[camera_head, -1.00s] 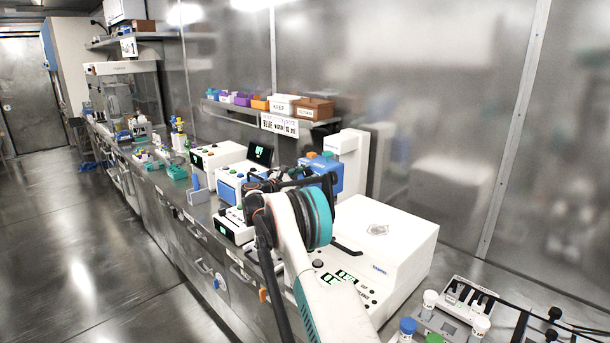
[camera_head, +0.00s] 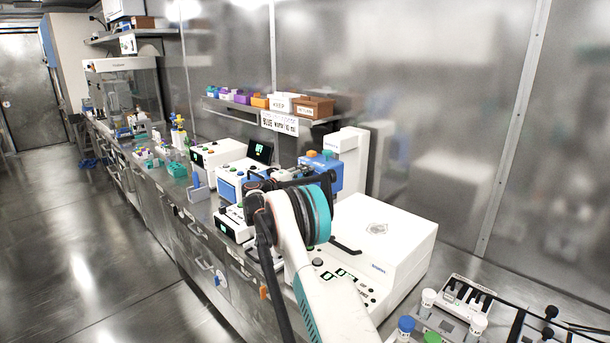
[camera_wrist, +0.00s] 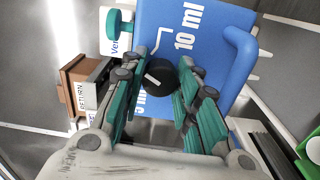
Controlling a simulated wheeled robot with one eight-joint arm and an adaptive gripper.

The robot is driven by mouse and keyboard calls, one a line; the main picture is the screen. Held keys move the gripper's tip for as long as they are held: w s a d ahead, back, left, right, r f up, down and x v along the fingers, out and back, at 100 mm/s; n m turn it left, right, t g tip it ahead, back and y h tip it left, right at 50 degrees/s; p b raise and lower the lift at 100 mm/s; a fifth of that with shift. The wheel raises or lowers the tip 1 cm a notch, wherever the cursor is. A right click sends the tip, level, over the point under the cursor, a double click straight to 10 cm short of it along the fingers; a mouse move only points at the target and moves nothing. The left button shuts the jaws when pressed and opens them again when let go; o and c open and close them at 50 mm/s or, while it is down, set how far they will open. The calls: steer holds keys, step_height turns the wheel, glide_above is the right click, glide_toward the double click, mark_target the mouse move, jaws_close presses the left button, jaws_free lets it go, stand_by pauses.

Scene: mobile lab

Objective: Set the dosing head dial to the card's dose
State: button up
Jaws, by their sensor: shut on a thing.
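The blue dosing head (camera_head: 326,174) stands at the white dispenser column in the head view. In the wrist view its blue face (camera_wrist: 215,45) carries a "10 ml" print and a partly hidden "5 ml" print. The black dial (camera_wrist: 163,74) has a short, slanted white mark; its exact setting is hard to tell. My gripper (camera_wrist: 161,73) is shut on the dial, its teal fingers on either side. The arm partly hides this contact in the head view. A white card (camera_head: 279,123) hangs on the shelf edge; its small text seems to say blue and 10 ml.
A large white instrument (camera_head: 385,240) stands beside my arm. Capped vials (camera_head: 406,327) stand at the front right. Several small bins, including a brown one (camera_head: 313,107), line the shelf. More devices crowd the bench to the left; the floor (camera_head: 80,240) is clear.

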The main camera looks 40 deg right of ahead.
steer(key=m, duration=0.6)
steer(key=shift+f, duration=0.1)
steer(key=shift+m, duration=0.3)
stand_by(0.3)
steer(key=o, duration=1.1)
steer(key=shift+c, duration=0.2)
steer(key=shift+a, duration=0.1)
steer(key=a, duration=1.1)
steer(key=shift+s+a, duration=0.4)
steer(key=shift+s, duration=0.05)
